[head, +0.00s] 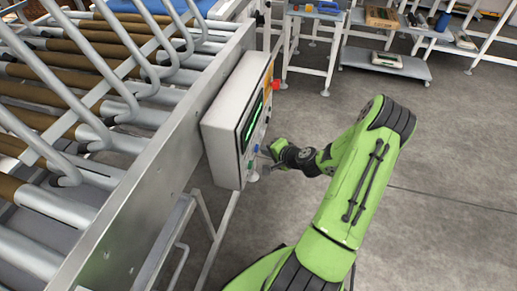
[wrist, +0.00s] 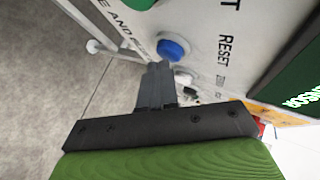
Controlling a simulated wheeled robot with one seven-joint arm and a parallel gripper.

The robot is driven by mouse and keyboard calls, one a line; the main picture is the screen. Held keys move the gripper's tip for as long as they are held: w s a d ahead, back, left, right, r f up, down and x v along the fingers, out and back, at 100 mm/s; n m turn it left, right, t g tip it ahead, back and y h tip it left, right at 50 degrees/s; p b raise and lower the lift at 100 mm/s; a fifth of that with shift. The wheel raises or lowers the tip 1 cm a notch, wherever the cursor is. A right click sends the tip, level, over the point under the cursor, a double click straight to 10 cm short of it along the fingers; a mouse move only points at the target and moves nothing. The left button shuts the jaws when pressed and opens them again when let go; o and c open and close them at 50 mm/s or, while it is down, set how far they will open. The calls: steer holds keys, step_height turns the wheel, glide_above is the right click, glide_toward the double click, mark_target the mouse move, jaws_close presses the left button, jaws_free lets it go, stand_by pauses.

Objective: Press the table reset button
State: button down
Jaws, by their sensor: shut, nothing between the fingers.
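The control box (head: 228,133) is mounted on the side of the roller conveyor, with a lit green screen on its face. In the wrist view a round blue button (wrist: 173,49) sits on the white panel beside the printed word RESET (wrist: 225,50). The blue button also shows in the head view (head: 256,148). My gripper (wrist: 157,68) is shut and empty, its fingertips just below the blue button in the picture. Whether they touch the panel I cannot tell. In the head view my gripper (head: 268,152) is close to the box's lower right face.
A white round button (wrist: 183,78) is right of the fingertips, partly hidden. A green button (wrist: 139,4) is at the top edge. A red knob (head: 276,85) juts from the box. The conveyor (head: 155,180) fills the left; open floor (head: 450,150) lies right.

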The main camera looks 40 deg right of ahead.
steer(key=shift+w+a, duration=0.2)
steer(key=shift+w, duration=0.05)
stand_by(0.6)
steer(key=shift+s+d, duration=0.55)
steer(key=shift+s, duration=0.2)
steer(key=s+d, duration=0.1)
steer(key=s, duration=0.1)
steer(key=s+d+b, duration=0.1)
steer(key=s+d, duration=0.1)
stand_by(0.8)
